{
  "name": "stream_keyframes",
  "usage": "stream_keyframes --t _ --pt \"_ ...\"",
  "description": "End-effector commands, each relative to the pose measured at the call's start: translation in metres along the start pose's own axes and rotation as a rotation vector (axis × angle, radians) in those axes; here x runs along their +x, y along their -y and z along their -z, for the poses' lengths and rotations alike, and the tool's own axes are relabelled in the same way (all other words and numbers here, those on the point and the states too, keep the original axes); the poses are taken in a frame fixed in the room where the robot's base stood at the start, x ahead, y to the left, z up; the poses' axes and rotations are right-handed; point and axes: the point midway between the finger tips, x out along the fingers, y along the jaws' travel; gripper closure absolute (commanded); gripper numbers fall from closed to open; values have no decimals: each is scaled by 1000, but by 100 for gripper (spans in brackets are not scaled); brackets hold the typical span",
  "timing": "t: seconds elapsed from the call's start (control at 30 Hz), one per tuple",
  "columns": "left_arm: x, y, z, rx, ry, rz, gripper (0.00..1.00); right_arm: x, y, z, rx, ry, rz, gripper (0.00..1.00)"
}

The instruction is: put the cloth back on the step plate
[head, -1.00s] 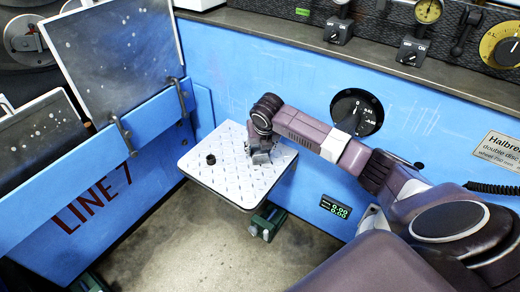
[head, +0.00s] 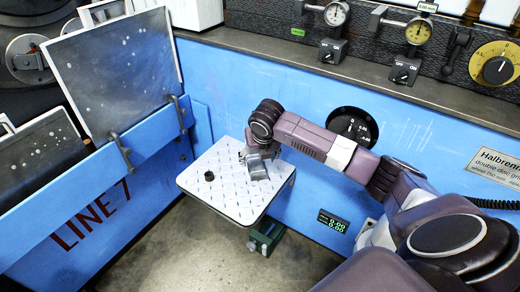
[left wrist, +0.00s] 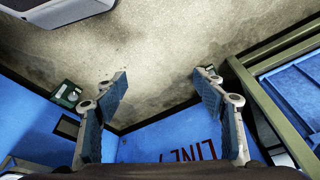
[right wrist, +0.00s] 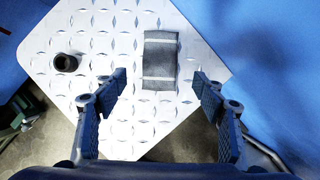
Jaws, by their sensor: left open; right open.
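The cloth (right wrist: 160,60) is a small grey piece with pale stripes, lying flat on the white tread-patterned step plate (right wrist: 105,115). In the head view the cloth (head: 258,171) shows partly under my right gripper (head: 255,152), on the right half of the plate (head: 225,200). In the right wrist view my right gripper (right wrist: 160,84) is open, its fingertips on either side of the cloth's lower end and apart from it. My left gripper (left wrist: 161,80) is open and empty, over the floor, seen only in the left wrist view.
A small dark ring (head: 209,175) stands on the left part of the plate. The blue machine wall (head: 310,190) rises behind the plate, and a blue LINE 7 panel (head: 130,190) stands at its left. Bare floor (head: 170,255) lies in front.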

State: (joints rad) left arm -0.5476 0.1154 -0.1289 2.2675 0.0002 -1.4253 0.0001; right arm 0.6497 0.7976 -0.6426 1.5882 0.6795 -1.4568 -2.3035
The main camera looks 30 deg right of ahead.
Motion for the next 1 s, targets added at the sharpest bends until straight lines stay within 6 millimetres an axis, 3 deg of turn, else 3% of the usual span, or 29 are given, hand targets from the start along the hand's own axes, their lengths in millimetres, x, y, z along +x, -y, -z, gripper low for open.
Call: stream_keyframes --t 0.2,0.4,0.87,1.0 --pt "34 -2 -7 3 21 -3 36 -38 0 -2 -1 2 0 36" --pt "54 -3 -14 5 30 -5 36 -59 0 -1 0 1 -1 36" --pt "62 -4 -17 5 33 -6 36 -65 0 0 1 0 -1 36" --pt "62 -4 -17 6 33 -6 36 -58 -11 15 47 -10 -14 36"
